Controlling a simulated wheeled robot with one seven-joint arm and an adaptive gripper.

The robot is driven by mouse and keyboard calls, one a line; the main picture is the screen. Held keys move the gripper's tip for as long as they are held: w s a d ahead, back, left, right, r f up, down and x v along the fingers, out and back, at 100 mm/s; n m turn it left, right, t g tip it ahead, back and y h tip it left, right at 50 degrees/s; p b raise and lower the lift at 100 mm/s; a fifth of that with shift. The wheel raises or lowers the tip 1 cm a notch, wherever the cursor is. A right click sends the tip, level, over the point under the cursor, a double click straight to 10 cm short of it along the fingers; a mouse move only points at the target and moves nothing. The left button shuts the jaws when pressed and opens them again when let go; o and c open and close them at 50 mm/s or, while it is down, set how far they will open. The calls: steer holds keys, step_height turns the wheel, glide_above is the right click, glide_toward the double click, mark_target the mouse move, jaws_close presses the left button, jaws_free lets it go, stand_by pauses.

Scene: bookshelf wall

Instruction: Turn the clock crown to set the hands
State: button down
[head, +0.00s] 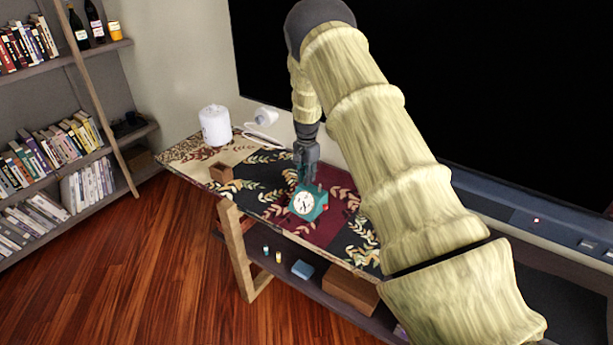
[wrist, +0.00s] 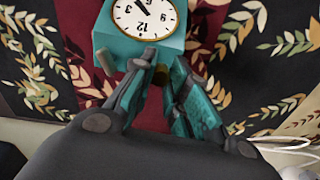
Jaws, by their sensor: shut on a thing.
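The teal clock (head: 320,204) with a round white face stands on the patterned table cover. It also shows upside down at the top of the wrist view (wrist: 117,42), its dark hands on the white dial. My gripper (head: 306,178) points down at the clock's top from behind. In the wrist view my gripper's fingers (wrist: 154,62) close together at the clock's edge, on a small brass-coloured crown (wrist: 161,75) that is mostly hidden between them. A second small brass knob (wrist: 105,62) sticks out beside them, free of the fingers.
Books fill the shelves at left. A large dark screen (head: 480,90) rises behind the table. A lower shelf holds small items.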

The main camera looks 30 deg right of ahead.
steer(key=m, duration=0.4)
steer(key=shift+m, duration=2.1)
steer(key=c, duration=1.3)
jaws_free()
steer(key=shift+c, duration=0.2)
step_height(320, 180, up, 12)
